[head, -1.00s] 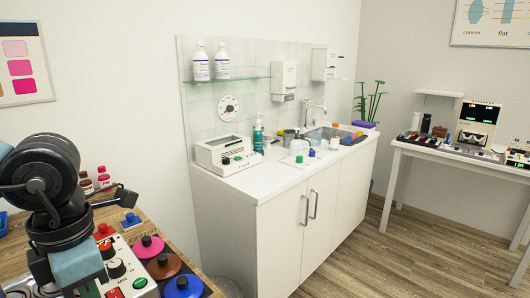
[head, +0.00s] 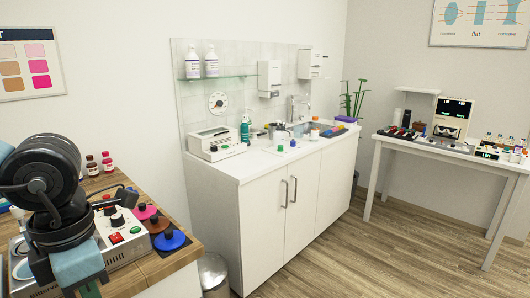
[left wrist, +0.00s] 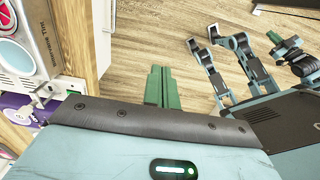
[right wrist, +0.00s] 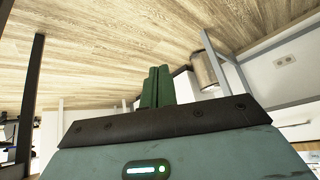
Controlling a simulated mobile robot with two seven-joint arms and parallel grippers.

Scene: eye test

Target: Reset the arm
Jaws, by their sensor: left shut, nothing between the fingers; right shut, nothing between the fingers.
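My right gripper (right wrist: 158,87) shows only in the right wrist view. Its green fingers are also together and empty, and the wood floor lies beyond them.
The wooden desk (head: 157,269) with a control box (head: 122,238) and coloured discs is close at the left. A white cabinet (head: 262,225) stands ahead, with a bin (head: 213,272) at its near end. A white table (head: 392,144) is at the right. Open floor (head: 390,255) lies between.

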